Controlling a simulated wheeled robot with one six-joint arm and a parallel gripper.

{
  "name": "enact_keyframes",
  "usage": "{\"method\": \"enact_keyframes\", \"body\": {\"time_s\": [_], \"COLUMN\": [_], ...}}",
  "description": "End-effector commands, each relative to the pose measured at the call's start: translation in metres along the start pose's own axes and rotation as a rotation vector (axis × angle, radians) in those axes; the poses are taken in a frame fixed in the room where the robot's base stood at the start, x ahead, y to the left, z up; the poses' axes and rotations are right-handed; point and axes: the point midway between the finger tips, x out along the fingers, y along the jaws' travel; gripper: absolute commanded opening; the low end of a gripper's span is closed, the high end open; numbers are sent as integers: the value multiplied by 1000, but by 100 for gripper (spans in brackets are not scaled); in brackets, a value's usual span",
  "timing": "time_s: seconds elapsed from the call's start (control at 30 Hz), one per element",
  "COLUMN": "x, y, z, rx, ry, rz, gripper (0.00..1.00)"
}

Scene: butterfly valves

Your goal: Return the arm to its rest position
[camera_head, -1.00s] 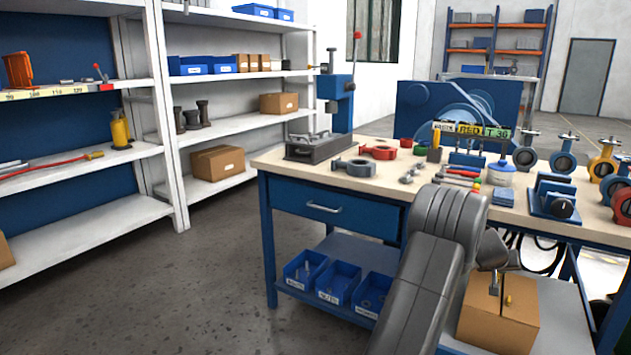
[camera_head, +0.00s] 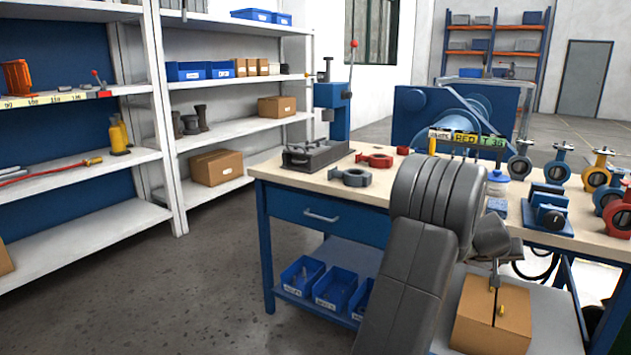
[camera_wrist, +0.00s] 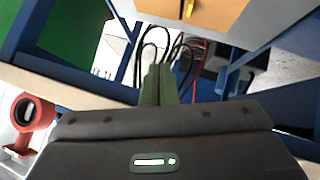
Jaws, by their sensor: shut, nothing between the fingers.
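My grey arm is raised and folded in front of the workbench (camera_head: 283,178) in the head view. My gripper (camera_head: 495,278) hangs below the wrist at the bench's front edge, in front of a cardboard box (camera_head: 490,325). In the wrist view my gripper (camera_wrist: 160,75) shows shut fingers with nothing between them. Dark cables (camera_wrist: 178,45) show beyond the fingers, and the box (camera_wrist: 215,15) is at the top.
The bench top holds a grey vise (camera_head: 315,155), a blue fixture (camera_head: 548,210) and several valves, including a red one (camera_head: 618,212). Blue bins (camera_head: 335,287) stand on the lower shelf. White shelving stands at left. The floor (camera_head: 170,290) there is clear.

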Motion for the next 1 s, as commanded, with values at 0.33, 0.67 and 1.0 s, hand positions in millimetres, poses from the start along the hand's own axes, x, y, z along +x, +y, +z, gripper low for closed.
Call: {"method": "enact_keyframes", "body": {"time_s": [0.33, 0.67, 1.0], "x": [63, 118, 94], "y": [-17, -29, -45], "z": [-1, 29, 6], "rx": [0, 1, -3], "ry": [0, 0, 0], "rz": [-1, 2, 3], "gripper": [0, 0, 0]}}
